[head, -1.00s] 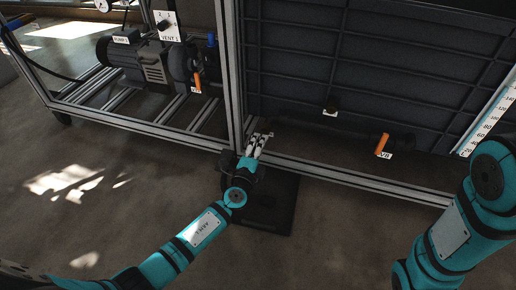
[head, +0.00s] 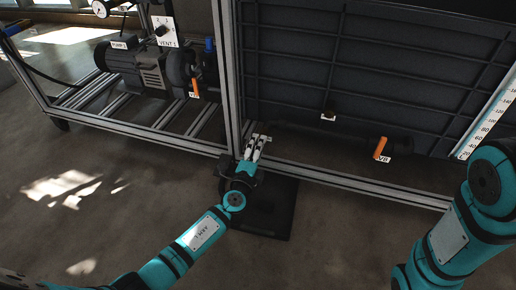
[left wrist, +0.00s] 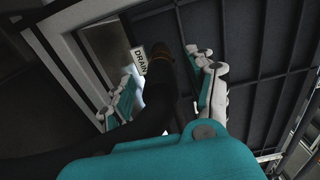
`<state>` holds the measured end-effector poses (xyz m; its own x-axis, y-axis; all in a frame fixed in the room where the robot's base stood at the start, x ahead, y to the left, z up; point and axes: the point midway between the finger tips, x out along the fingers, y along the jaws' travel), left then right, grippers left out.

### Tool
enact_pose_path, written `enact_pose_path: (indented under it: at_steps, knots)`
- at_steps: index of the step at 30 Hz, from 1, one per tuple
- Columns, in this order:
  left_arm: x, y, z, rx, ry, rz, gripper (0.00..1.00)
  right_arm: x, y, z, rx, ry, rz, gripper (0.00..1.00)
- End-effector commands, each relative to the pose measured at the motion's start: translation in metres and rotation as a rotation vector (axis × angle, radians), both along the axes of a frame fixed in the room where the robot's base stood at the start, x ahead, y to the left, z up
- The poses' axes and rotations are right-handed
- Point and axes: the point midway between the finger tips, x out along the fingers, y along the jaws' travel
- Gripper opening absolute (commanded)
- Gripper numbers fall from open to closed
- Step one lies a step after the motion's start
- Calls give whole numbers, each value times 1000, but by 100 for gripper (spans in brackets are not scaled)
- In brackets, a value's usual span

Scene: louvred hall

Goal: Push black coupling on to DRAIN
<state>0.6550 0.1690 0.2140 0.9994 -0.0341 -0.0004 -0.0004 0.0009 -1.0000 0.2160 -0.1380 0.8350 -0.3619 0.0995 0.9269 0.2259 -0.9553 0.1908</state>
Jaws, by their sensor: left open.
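My left gripper (head: 256,145) is low beside the upright post, at the bottom rail of the frame. In the left wrist view its two teal and white fingers (left wrist: 168,85) are apart. Between them runs a dark, hose-like piece (left wrist: 168,105), which I take for the black coupling and its hose; its edges are hard to tell. Its far end lies close by the white DRAIN label (left wrist: 139,58), with a brownish ring (left wrist: 160,54) there. I cannot tell whether the coupling touches the drain. In the head view the gripper hides this spot. My right gripper is out of view.
The metal upright (head: 228,80) and bottom rail (head: 350,185) stand close to the left gripper. A dark ribbed tank wall (head: 310,70) rises behind. An orange valve handle (head: 380,148) is to the right, a pump (head: 125,62) to the left. A black mat (head: 265,210) lies on the floor.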

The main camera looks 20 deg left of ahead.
Motion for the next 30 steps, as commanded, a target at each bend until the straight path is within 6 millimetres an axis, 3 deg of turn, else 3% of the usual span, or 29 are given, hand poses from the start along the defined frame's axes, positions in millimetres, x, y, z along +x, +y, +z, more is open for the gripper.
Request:
enact_pose_path:
  at_steps: [18, 30]
  knots:
    - [-66, 3, 0, -1, 1, 1, 56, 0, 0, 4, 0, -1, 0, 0]
    - [-67, 2, 0, 0, -1, 1, 56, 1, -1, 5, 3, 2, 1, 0]
